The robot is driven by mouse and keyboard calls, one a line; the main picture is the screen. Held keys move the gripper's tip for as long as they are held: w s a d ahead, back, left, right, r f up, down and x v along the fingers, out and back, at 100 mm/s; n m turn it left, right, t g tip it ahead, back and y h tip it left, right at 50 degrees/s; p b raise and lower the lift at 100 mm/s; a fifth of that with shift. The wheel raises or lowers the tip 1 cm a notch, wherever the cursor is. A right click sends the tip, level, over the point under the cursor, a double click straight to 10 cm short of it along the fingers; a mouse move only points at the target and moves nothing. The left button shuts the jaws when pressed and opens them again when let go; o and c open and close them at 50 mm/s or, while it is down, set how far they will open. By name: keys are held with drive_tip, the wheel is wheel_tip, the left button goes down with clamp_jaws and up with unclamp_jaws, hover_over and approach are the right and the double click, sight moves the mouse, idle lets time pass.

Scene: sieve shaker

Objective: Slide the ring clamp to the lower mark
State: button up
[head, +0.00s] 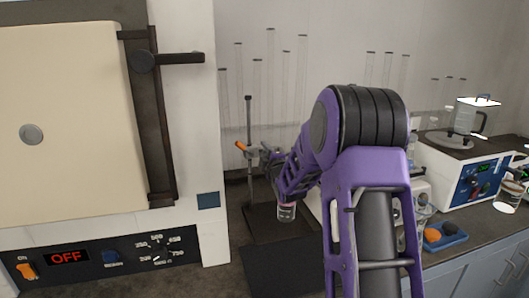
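A thin dark vertical rod (248,115) rises from a dark stand base (268,228) between the large oven and my arm. The ring clamp (252,152) sits partway up the rod, with an orange knob (240,145) on its left side. My gripper (272,160) is at the end of the purple arm, just right of the clamp and at about its height. The fingers are small and dark against the clamp; I cannot tell whether they touch it or are open. The ring is not clearly visible, and I cannot make out any marks on the rod.
A large oven (75,120) with a black handle fills the left. A small jar (286,212) shows below my wrist. At right are a blue tray (444,236) with orange and dark balls, and a white-and-blue instrument (476,182). Glass tubes (270,75) stand behind.

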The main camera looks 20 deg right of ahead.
clamp_jaws()
idle(1.0)
